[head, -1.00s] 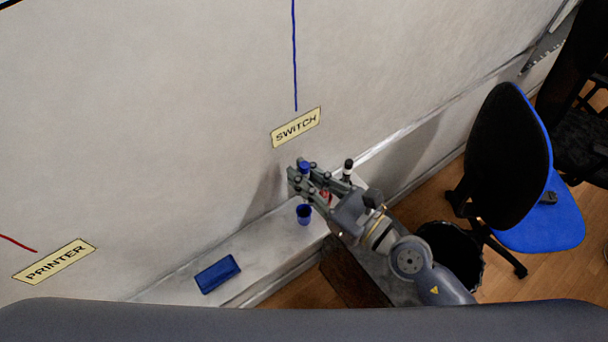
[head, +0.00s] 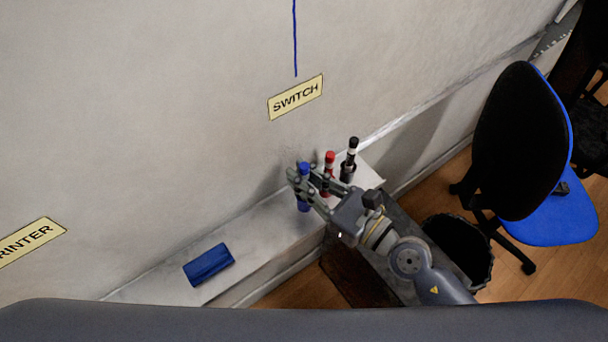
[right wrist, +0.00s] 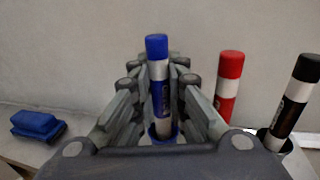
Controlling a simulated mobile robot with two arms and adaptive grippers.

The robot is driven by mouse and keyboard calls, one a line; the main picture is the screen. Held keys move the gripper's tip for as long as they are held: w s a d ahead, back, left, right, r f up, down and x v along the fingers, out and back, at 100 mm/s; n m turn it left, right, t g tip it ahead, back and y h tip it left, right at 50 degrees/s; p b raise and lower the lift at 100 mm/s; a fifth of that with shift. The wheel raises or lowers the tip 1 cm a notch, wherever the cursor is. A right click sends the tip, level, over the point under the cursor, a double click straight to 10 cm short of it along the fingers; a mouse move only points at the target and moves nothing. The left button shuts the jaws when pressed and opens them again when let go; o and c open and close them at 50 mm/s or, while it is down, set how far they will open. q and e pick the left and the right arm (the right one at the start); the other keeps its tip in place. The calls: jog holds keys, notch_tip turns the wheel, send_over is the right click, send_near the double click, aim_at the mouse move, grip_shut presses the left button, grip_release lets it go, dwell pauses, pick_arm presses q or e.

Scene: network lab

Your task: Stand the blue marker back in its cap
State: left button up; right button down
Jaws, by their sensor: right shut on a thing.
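My right gripper (head: 302,178) is shut on the blue marker (head: 304,168) above the ledge. In the right wrist view the blue marker (right wrist: 160,85) stands upright between the fingers, with its blue end up. Its lower end is at the mouth of the blue cap (right wrist: 163,134) and looks to be inside the rim; how deep is hidden. In the head view the blue cap (head: 303,206) shows just below the fingers, on the ledge. My left gripper is not in view.
A red marker (head: 329,160) and a black marker (head: 350,160), tilted in its black cap, stand right of the gripper. A blue eraser-like block (head: 208,264) lies on the white ledge (head: 250,240) to the left. A bin (head: 460,245) and chair (head: 500,140) stand at right.

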jog(key=shift+f, duration=0.2)
jog(key=c, duration=1.5)
grip_release()
jog(key=shift+s+d, duration=0.1)
jog(key=shift+s, duration=0.05)
jog(key=shift+v, duration=3.6)
